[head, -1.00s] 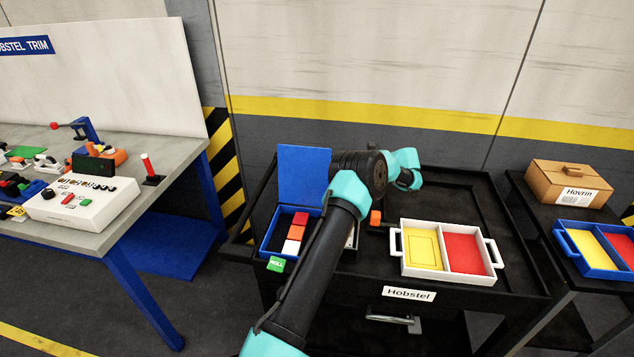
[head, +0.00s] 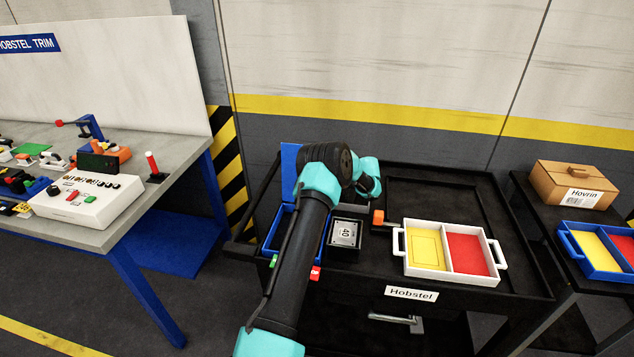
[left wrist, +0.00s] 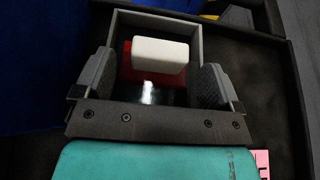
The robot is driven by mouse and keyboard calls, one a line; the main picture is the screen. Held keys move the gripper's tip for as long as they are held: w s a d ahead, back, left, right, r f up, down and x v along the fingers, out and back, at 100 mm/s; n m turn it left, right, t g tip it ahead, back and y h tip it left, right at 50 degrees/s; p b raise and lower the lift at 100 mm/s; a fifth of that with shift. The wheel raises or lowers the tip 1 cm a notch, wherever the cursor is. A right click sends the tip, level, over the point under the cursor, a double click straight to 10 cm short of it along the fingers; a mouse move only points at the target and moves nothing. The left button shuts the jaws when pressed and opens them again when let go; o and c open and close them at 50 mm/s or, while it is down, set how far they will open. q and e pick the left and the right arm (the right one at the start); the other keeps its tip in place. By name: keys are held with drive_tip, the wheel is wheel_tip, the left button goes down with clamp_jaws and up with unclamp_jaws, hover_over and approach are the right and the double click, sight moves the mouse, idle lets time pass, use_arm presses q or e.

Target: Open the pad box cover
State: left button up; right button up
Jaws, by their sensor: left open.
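A blue box (head: 270,240) stands on the black cart, its upright blue panel (head: 291,160) behind it. My left arm hides much of both. A green tab (head: 273,261) and a red tab (head: 315,273) show at its front. Right of it sits a black box with a pale, marked top (head: 345,233). I cannot tell which is the pad box. In the left wrist view, my left gripper (left wrist: 155,82) is open. A white block (left wrist: 160,55) and a red piece (left wrist: 140,76) lie between its fingers, inside a grey frame (left wrist: 155,18); contact is unclear. My right gripper is out of view.
A white tray (head: 399,240) with yellow and red compartments stands right of the black box, an orange piece (head: 378,216) beside it. The cart's back right is clear. The workbench (head: 130,222) is left; another tray (head: 569,250) and a brown box (head: 540,185) are right.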

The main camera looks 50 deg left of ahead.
use_arm(q)
drive_tip(key=shift+x, duration=1.15)
drive_tip(key=c, duration=1.3)
drive_tip(key=s+a, duration=0.2)
drive_tip(key=a, duration=0.1)
drive_tip(key=shift+s, duration=0.25)
drive_tip(key=o, duration=1.3)
drive_tip(key=shift+d, duration=0.1)
drive_tip(key=shift+w, duration=0.1)
drive_tip(key=v, duration=1.7)
drive_tip(key=shift+d, duration=0.2)
